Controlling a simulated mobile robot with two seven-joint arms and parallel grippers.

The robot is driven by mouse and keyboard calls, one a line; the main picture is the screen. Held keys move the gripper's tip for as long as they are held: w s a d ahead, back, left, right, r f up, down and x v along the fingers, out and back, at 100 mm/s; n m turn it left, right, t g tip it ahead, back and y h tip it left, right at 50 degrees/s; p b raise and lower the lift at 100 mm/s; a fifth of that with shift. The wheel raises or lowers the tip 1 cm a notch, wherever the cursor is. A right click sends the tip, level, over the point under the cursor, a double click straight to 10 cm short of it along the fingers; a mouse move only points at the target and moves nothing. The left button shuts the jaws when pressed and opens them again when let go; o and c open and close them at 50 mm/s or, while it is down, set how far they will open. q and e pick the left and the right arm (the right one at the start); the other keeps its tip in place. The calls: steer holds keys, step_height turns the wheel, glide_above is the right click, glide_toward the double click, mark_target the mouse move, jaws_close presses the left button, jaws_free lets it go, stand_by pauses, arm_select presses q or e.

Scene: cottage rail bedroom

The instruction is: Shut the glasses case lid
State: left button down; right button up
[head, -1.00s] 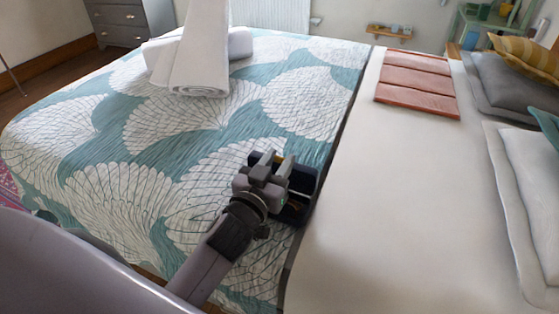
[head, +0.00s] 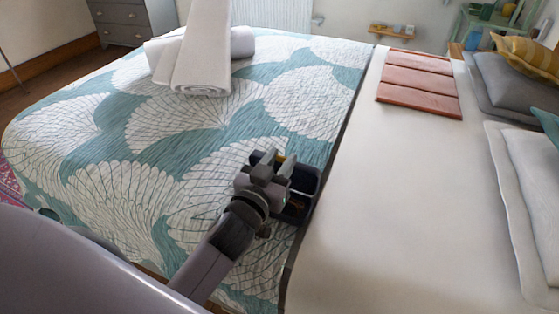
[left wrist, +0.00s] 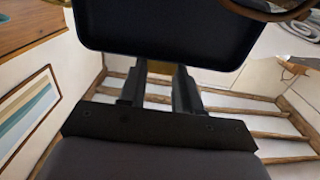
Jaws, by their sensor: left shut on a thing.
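The dark glasses case (head: 306,183) lies on the patterned bedspread beside the cream bedding in the head view. It stands open, with a brownish thing, probably the glasses, inside. My left gripper (head: 270,158) is at the case's left side and hides part of it. In the left wrist view, a dark panel of the case, apparently its lid (left wrist: 165,28), fills the top. The left fingers (left wrist: 158,88) are shut at its edge, with a yellowish piece between them. Brown glasses frames (left wrist: 268,10) show at the top right. My right gripper is in neither view.
White rolled towels (head: 203,60) lie at the back of the bed. A folded terracotta cloth (head: 418,82) lies on the cream bedding (head: 390,200), with pillows at the right. The bedspread around the case is clear.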

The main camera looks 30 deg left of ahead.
mark_target(283, 162)
arm_select(q)
steer(key=shift+f, duration=0.45)
steer(key=c, duration=0.8)
jaws_free()
steer(key=shift+o, duration=0.2)
steer(key=shift+s, duration=0.1)
steer(key=shift+s, duration=0.45)
steer(key=shift+s+d, duration=0.1)
steer(key=shift+s, duration=1.35)
steer(key=s, duration=0.4)
steer(key=shift+s+r, duration=0.1)
steer(key=shift+r, duration=0.3)
